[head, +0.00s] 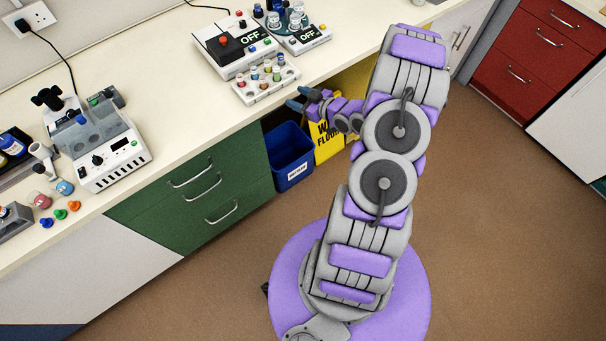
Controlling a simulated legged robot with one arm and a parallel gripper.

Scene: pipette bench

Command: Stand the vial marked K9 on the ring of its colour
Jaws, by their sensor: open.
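Several small vials with coloured caps stand in a white rack (262,95) near the front edge of the bench. They are too small for me to read any mark, so I cannot tell which one is K9. I cannot make out any coloured ring for standing a vial on. My gripper (298,97) is open and empty, with dark blue fingertips. In the picture it is just below and right of the rack, over the bench's front edge. I cannot tell its height from this view.
Devices marked OFF (233,48) stand behind the rack. A grey instrument (110,160) and small coloured pieces (60,214) are at the left. The bench top (180,95) between is clear. A blue bin (288,160) and yellow floor sign (328,140) stand below.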

